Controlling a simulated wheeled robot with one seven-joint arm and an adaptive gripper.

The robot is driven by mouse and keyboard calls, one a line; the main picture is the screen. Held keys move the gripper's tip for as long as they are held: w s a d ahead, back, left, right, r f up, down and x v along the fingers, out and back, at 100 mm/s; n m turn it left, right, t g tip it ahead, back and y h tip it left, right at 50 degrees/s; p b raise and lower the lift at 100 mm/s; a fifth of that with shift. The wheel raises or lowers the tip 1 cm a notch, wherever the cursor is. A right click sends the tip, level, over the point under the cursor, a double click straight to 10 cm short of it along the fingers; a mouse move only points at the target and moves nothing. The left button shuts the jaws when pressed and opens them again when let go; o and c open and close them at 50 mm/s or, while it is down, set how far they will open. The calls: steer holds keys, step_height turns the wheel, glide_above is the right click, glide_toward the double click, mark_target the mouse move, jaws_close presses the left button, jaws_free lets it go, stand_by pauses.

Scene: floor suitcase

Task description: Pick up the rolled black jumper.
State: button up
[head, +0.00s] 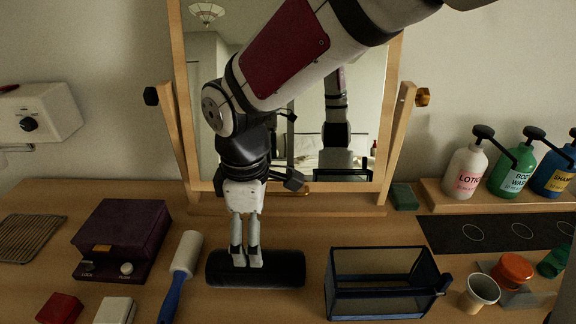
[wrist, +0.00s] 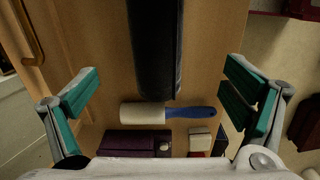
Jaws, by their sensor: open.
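The rolled black jumper (head: 285,268) lies lengthwise across the wooden top in front of the mirror, a dark cylinder in the head view. My gripper (head: 246,262) points down at its left half, and the fingertips overlap it in the picture. In the wrist view the jumper (wrist: 155,45) runs down from the top edge, in line between the two spread fingers of my gripper (wrist: 160,72). The fingers are open with nothing gripped. I cannot tell whether the tips are level with the jumper or above it.
A lint roller (head: 183,265) with a blue handle lies close left of the jumper, beside a dark purple box (head: 125,232). A black mesh basket (head: 380,262) stands close on the right. The mirror (head: 205,100) rises behind. Pump bottles (head: 465,172) stand at the far right.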

mark_target(257, 270)
steer(key=shift+w+a+f, duration=0.2)
steer(key=shift+f, duration=0.15)
steer(key=shift+w+f, duration=0.1)
steer(key=shift+f, duration=0.2)
step_height(257, 270, down, 13)
steer(key=shift+f+b, duration=0.1)
steer(key=shift+b, duration=0.35)
steer(key=c, duration=1.6)
